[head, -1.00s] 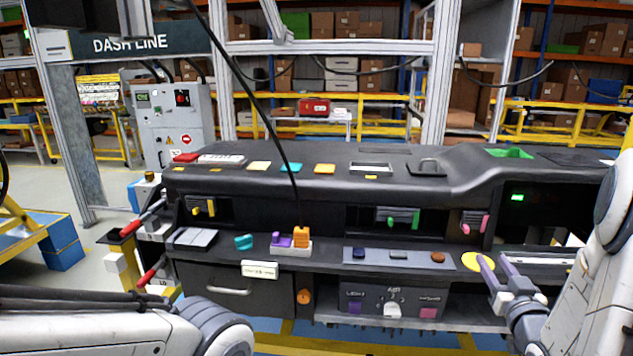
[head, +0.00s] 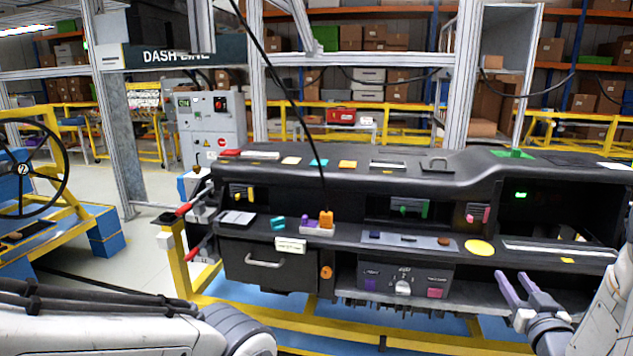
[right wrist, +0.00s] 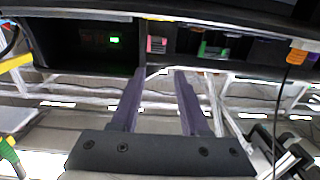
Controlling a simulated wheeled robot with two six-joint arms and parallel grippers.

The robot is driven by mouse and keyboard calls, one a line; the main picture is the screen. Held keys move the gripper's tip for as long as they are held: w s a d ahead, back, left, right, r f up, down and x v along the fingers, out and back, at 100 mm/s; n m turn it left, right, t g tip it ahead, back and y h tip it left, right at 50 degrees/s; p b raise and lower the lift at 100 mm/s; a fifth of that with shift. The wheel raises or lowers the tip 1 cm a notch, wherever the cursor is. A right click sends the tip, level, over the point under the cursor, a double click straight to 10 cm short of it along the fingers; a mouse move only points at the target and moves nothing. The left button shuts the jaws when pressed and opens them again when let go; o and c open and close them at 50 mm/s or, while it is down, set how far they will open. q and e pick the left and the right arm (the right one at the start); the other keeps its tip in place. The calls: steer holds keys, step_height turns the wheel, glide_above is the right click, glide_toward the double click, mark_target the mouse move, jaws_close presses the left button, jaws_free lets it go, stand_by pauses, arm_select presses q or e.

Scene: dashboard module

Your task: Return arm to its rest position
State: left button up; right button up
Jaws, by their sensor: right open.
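My right gripper (head: 515,291) is at the lower right of the head view, in front of the dashboard's lower right edge. Its two purple-grey fingers are apart with nothing between them. It also shows in the right wrist view (right wrist: 160,76), with both fingers spread and empty. The black dashboard module (head: 345,184) spans the middle and right of the head view. My left arm's links fill the lower left of the head view. My left gripper is out of view.
A yellow frame (head: 330,318) runs below the dashboard. Red-handled clamps (head: 184,209) stand at its left end. A steering wheel (head: 28,168) is at the far left. A black cable (head: 280,90) hangs to the orange connector (head: 326,218). The floor between wheel and dashboard is partly clear.

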steer(key=a+f+n+g+y+p, duration=0.15)
steer(key=a+g, duration=0.25)
steer(key=a, duration=0.8)
steer(key=a+f+n+g+y, duration=0.3)
steer(key=a+g, duration=0.1)
steer(key=a, duration=0.7)
arm_select(q)
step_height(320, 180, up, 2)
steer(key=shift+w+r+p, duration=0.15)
steer(key=shift+p, duration=0.3)
arm_select(e)
steer(key=s+a+n+g, duration=0.2)
steer(key=s+a+g, duration=0.2)
steer(key=s, duration=0.9)
steer(key=s+a+r+n+g, duration=0.1)
steer(key=s+a+n+g, duration=0.2)
steer(key=s+a, duration=0.6)
steer(key=s+g, duration=0.2)
steer(key=s, duration=0.2)
steer(key=shift+r, duration=0.1)
